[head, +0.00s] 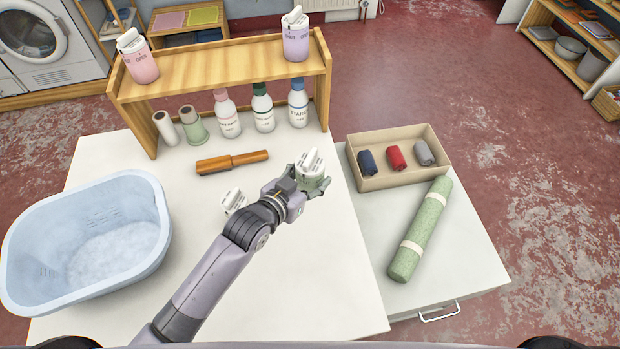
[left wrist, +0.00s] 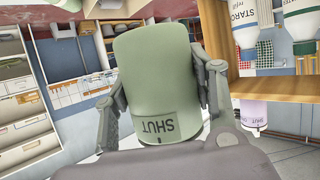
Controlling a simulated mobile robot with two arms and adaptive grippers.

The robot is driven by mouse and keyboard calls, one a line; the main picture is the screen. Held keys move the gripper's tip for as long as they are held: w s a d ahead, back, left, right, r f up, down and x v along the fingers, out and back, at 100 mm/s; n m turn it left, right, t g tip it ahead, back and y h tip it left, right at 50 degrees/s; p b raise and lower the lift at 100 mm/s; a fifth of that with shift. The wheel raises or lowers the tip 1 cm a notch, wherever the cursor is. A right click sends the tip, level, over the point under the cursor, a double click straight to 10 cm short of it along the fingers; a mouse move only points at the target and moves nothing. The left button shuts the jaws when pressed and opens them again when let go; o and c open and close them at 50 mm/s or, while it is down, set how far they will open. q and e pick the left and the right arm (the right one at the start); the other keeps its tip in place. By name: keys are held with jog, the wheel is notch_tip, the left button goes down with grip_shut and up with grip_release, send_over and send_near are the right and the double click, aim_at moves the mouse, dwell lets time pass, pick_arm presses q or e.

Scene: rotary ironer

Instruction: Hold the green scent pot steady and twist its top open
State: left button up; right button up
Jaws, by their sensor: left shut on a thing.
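The green scent pot (head: 317,181) with its white top (head: 310,160) stands at the right part of the white table in the head view. My left gripper (head: 313,188) is shut on the pot's green body from the near left side. In the left wrist view the pot (left wrist: 158,70) fills the middle between my two fingers (left wrist: 161,98), and the word SHUT shows upside down near its edge. The top is hidden in the wrist view. My right gripper is in neither view.
A pink pot (head: 142,67) and a lilac pot (head: 296,44) stand on the wooden shelf (head: 220,60), with bottles below. A wooden-handled tool (head: 232,162), a white lettered item (head: 233,200) and a blue tub (head: 85,215) lie around. An open box (head: 400,178) and green roll (head: 420,230) are right.

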pick_arm(q)
notch_tip(320, 180, down, 7)
dwell(0.4)
jog(key=shift+f, duration=0.1)
jog(key=shift+f, duration=1.2)
jog(key=shift+f, duration=0.15)
jog(key=o, duration=1)
jog(key=shift+c, duration=0.2)
jog(key=shift+r+p, duration=0.3)
jog(key=shift+p, duration=0.15)
jog(key=shift+c, duration=0.3)
